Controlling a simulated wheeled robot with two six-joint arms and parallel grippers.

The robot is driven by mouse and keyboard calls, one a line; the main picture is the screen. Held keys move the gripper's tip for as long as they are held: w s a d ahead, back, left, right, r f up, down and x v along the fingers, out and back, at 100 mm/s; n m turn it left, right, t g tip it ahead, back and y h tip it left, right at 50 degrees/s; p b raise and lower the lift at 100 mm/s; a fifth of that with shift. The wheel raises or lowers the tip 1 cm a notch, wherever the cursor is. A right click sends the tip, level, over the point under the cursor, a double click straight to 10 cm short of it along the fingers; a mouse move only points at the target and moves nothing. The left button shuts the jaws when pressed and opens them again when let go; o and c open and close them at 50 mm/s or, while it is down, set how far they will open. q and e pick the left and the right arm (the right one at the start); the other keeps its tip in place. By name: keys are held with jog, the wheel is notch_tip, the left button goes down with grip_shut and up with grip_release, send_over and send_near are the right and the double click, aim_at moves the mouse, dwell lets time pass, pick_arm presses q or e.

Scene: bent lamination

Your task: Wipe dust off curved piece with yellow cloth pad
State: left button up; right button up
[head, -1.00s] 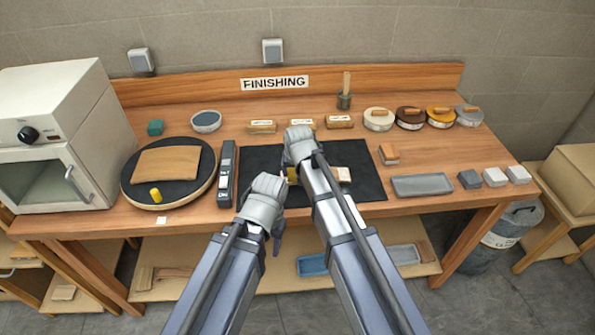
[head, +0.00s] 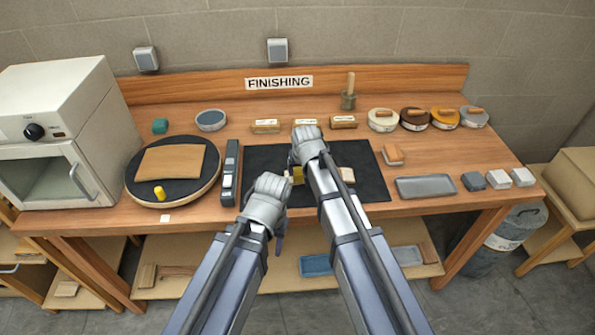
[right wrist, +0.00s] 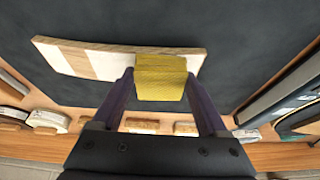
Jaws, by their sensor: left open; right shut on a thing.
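The yellow cloth pad (right wrist: 161,80) is held between the fingers of my right gripper (right wrist: 163,95) in the right wrist view. The curved piece (right wrist: 75,58) lies right behind the pad, a bent wooden strip with pale, whitish stretches beside bare wood. The pad overlaps its right part; I cannot tell for sure whether they touch. In the head view my right gripper (head: 306,160) is over the dark mat and largely hides the pad (head: 298,174); the curved piece (head: 346,176) shows beside the arm. My left gripper (head: 272,203) is open and empty at the mat's front-left edge.
The dark mat (head: 368,165) has free room at its right. A black turntable (head: 133,181) with a wooden plate and a long dark tool (head: 229,172) stand left. A grey tray (head: 425,187) and small blocks are right. Tins (head: 383,119) and labelled blocks line the back.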

jog(key=shift+d, duration=0.2)
jog(key=shift+d, duration=1.7)
jog(key=shift+d+r, duration=0.15)
jog(key=shift+d, duration=1.45)
jog(key=shift+w, duration=0.1)
jog(key=shift+d, duration=0.1)
jog(key=shift+d, duration=1.55)
jog(key=shift+d, duration=0.1)
jog(key=shift+d, duration=1.6)
